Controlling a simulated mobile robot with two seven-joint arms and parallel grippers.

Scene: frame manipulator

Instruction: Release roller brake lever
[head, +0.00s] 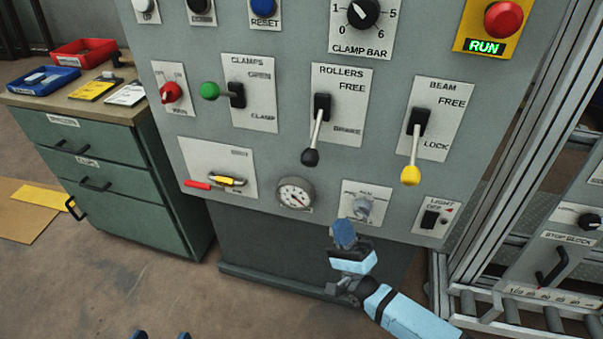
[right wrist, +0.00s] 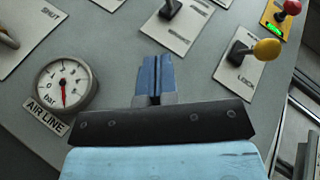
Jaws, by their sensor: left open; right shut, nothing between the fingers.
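The roller lever (head: 310,157) has a black knob and hangs down toward BRAKE on its ROLLERS plate (head: 350,88), with FREE marked above. In the right wrist view a lever base (right wrist: 170,10) shows at the top edge, its knob not clearly seen. My right gripper (head: 343,233) is shut and empty, below and to the right of the black knob and apart from it. Its blue fingers also show in the right wrist view (right wrist: 155,75). My left gripper (head: 161,336) is open; only its fingertips show at the bottom edge.
The yellow beam lever (head: 410,174) hangs toward LOCK to the right. The green clamps lever (head: 210,91) points left. A gauge (head: 295,194) and a grey knob (head: 363,209) sit below. A green drawer cabinet (head: 110,165) stands left; a metal frame stands right.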

